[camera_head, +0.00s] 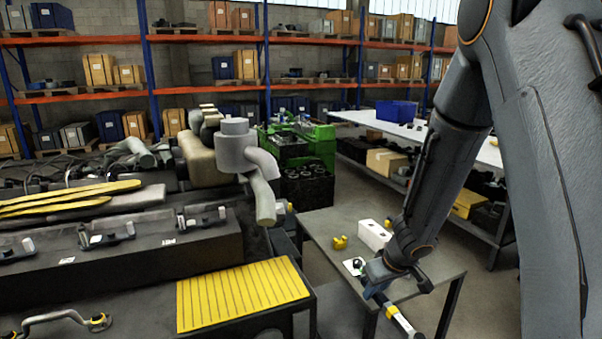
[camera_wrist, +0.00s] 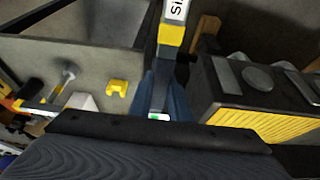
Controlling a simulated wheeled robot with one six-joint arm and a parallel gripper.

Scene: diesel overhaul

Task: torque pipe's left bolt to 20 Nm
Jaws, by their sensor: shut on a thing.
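My gripper (camera_head: 374,289) is shut on a torque wrench (camera_head: 401,322) with yellow bands and a white label. In the wrist view, the wrench (camera_wrist: 171,36) runs up and away from between my blue fingers (camera_wrist: 160,103). A small green and white patch shows on it near the fingers. A curved metal pipe (camera_head: 62,316) with a brass-coloured ring at its end lies at the lower left of the head view, well apart from my gripper. It is cut off by the frame edge, and its left bolt cannot be made out.
A grey table (camera_head: 318,224) stands below my gripper, bearing a white block (camera_head: 374,235) and a small yellow part (camera_head: 339,242). A yellow ribbed step (camera_head: 240,296) stands between it and the pipe. A long dark engine block (camera_head: 120,255) fills the left. Shelves line the back.

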